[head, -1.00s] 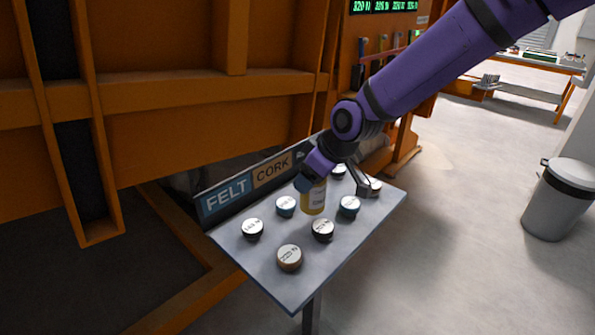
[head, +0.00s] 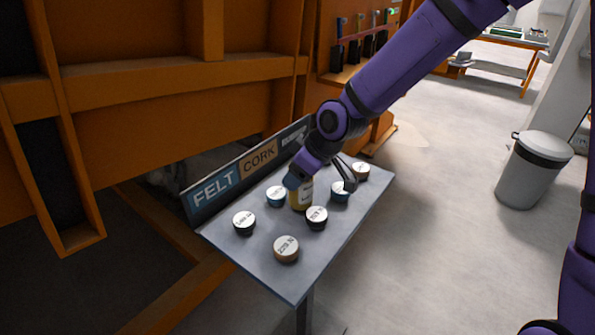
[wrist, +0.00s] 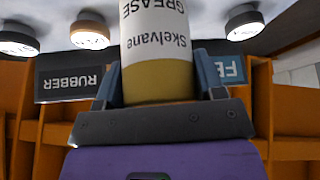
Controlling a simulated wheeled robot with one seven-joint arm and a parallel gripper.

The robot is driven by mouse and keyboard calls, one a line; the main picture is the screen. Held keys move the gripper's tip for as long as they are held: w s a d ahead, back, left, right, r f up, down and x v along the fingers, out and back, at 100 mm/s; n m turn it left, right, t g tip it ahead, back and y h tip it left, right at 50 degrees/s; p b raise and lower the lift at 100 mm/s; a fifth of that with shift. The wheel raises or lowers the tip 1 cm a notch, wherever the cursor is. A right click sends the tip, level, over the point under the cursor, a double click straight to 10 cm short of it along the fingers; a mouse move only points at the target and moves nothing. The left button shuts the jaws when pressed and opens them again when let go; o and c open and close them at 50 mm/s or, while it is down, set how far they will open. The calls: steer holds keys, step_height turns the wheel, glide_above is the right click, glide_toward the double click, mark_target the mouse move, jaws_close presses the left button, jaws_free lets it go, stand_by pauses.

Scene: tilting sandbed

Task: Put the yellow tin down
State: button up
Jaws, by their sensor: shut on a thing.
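The yellow tin (head: 301,194) is in my gripper, among the round labelled pucks on the grey shelf (head: 262,257). In the wrist view the tin (wrist: 158,82) has a white label reading "Skelvane GREASE", upside down in the picture. My gripper (wrist: 160,88) is shut on it, one blue-grey finger on each side. In the head view the gripper (head: 312,180) and wrist cover part of the tin. The tin looks upright and its base is close to the shelf top. I cannot tell whether it touches.
A tan puck (head: 286,248) lies nearer the front. A sign board (head: 243,172) with FELT and CORK runs along the back edge.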

steer(key=shift+f, duration=0.45)
steer(key=o, duration=1.1)
steer(key=shift+o, duration=0.2)
steer(key=shift+d+r, duration=0.15)
steer(key=shift+r, duration=0.65)
steer(key=v, duration=1.1)
steer(key=shift+r, duration=0.2)
steer(key=shift+s, duration=0.1)
steer(key=shift+d, duration=0.1)
